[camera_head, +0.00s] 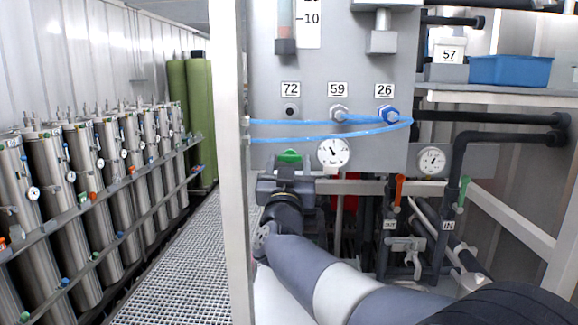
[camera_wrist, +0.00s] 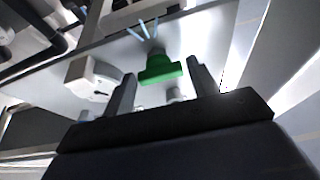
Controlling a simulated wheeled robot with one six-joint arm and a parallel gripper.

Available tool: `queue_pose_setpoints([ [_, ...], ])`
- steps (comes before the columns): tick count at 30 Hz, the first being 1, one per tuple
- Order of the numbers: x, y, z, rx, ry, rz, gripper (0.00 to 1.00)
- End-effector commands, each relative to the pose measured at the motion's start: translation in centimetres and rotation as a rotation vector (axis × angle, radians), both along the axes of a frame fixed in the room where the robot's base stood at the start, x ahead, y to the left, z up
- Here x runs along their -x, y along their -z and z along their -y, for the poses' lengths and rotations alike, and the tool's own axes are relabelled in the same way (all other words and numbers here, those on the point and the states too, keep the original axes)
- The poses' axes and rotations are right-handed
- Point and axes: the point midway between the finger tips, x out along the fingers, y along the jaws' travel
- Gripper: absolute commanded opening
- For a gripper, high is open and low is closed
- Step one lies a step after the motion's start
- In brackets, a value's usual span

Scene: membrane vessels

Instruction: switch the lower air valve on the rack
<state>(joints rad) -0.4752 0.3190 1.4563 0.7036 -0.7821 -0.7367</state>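A green valve knob (camera_head: 289,157) sits low on the grey panel (camera_head: 360,60), left of a round white gauge (camera_head: 333,153). My gripper (camera_head: 287,172) is right below the knob and partly hides what is under it. In the wrist view the green knob (camera_wrist: 158,68) shows between the tips of my two dark fingers (camera_wrist: 161,75). The fingers stand apart with bright gaps on both sides of the knob. I cannot tell whether they touch it. The gauge (camera_wrist: 95,78) shows to the left there.
Blue tubing (camera_head: 330,126) crosses the panel above the knob. A white post (camera_head: 232,160) stands close on the left. Orange (camera_head: 399,190) and green (camera_head: 463,192) handles and dark pipes are at right. Steel vessels (camera_head: 90,150) line the left wall beside a grating walkway (camera_head: 180,265).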

Motion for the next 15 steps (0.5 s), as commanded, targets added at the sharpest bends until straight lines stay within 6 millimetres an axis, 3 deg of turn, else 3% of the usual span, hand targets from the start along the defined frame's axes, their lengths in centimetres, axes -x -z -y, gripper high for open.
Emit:
queue_pose_setpoints([
  [5,0.0,0.0,0.01,0.001,0.0,0.0,0.69],
  [15,0.9,0.43,-0.08,0.001,-0.001,0.001,0.69],
])
